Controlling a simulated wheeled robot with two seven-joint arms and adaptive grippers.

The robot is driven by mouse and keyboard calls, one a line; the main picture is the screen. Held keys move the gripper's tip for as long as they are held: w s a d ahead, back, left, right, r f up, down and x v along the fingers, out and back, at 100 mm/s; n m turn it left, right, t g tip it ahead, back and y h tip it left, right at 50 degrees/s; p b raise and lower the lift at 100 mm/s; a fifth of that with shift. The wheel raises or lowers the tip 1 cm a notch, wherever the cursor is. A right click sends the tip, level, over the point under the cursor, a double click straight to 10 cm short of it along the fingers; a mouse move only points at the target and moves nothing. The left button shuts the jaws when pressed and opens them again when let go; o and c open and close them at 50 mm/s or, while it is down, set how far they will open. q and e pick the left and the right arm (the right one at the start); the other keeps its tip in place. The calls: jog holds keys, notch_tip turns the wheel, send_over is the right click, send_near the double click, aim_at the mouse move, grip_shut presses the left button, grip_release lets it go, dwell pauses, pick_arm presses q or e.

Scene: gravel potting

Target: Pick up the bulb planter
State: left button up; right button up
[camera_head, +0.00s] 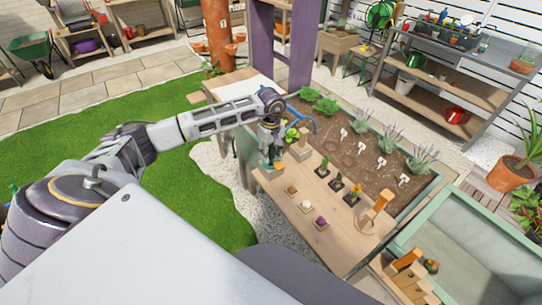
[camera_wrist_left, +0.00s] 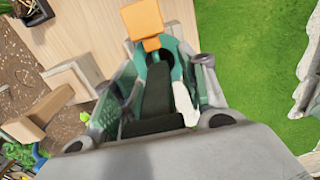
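My left gripper (camera_head: 271,150) is low over the far left corner of the wooden potting table (camera_head: 335,250). A teal-and-orange tool, which may be the bulb planter, shows at its fingertips; its orange end (camera_wrist_left: 142,19) sticks out past the fingers in the left wrist view. Teal parts and a dark piece lie between the spread finger links there, and I cannot tell whether the fingers grip the tool or only surround it. Much of the tool is hidden by the gripper. My right gripper is not in view.
A wooden block with an upright handle (camera_head: 301,145) stands close right of the left gripper. Small potted plants and bulbs (camera_head: 320,223) sit on the table. A soil bed (camera_head: 352,150) with white markers lies behind.

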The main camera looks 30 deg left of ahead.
pick_arm(q)
grip_shut()
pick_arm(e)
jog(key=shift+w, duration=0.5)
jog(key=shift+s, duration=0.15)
